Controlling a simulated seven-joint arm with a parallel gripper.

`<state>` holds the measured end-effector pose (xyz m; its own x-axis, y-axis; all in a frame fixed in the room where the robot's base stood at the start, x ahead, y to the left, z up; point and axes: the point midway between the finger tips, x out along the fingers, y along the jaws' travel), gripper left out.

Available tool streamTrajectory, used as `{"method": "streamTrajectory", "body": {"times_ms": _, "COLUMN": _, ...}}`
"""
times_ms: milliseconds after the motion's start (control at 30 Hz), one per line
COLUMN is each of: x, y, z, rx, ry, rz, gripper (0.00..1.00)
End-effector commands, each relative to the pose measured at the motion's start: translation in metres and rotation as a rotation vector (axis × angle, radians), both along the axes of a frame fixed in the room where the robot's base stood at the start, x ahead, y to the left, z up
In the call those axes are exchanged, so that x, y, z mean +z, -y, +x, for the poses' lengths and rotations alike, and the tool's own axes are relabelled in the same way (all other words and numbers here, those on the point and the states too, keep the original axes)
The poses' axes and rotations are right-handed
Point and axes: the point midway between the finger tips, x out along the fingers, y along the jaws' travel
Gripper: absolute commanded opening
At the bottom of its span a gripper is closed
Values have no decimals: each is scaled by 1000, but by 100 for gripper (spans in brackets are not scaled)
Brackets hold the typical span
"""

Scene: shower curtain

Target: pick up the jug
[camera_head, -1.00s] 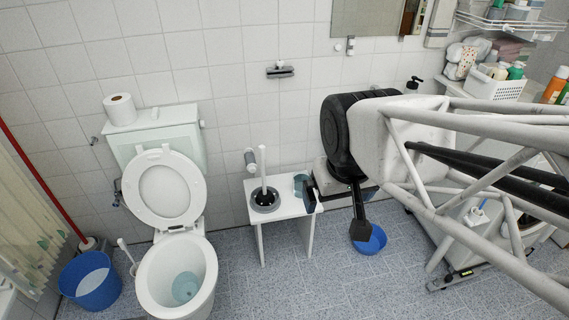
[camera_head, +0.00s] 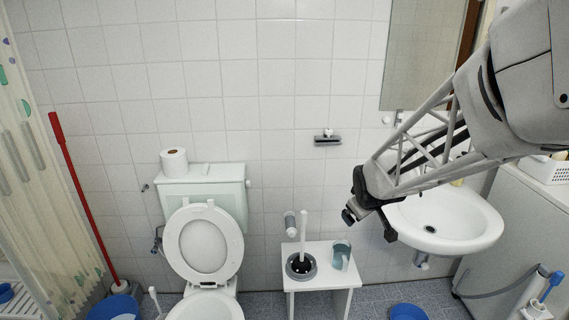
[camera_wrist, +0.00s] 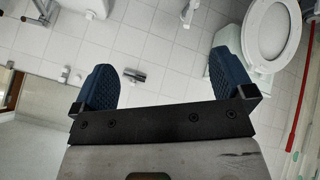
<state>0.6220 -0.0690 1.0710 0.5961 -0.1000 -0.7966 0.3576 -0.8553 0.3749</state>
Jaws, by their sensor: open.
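The jug (camera_head: 341,254) is a small translucent blue-grey vessel, upright on the right part of a small white side table (camera_head: 320,280). My gripper (camera_head: 368,222) is in the air above and to the right of the jug, apart from it. In the wrist view my gripper (camera_wrist: 162,78) shows two widely spread dark blue pads with nothing between them. I cannot make out the jug in the wrist view.
A toilet brush in its holder (camera_head: 301,266) stands left of the jug on the table. The toilet (camera_head: 205,245) is further left. A washbasin (camera_head: 445,222) is right of my gripper. A blue bowl (camera_head: 408,312) is on the floor.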

Motion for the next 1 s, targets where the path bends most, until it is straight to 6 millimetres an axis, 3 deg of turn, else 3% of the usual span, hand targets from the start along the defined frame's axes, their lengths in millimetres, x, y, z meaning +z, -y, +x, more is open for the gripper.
{"method": "streamTrajectory", "body": {"times_ms": 100, "x": -19, "y": 9, "z": 32, "rx": 53, "ry": 36, "rz": -40, "gripper": 100}}
{"method": "streamTrajectory", "body": {"times_ms": 500, "x": -87, "y": 35, "z": 127, "rx": 239, "ry": 173, "rz": -183, "gripper": 100}}
{"method": "streamTrajectory", "body": {"times_ms": 1000, "x": -196, "y": 65, "z": 212, "rx": 453, "ry": 351, "rz": -361, "gripper": 100}}
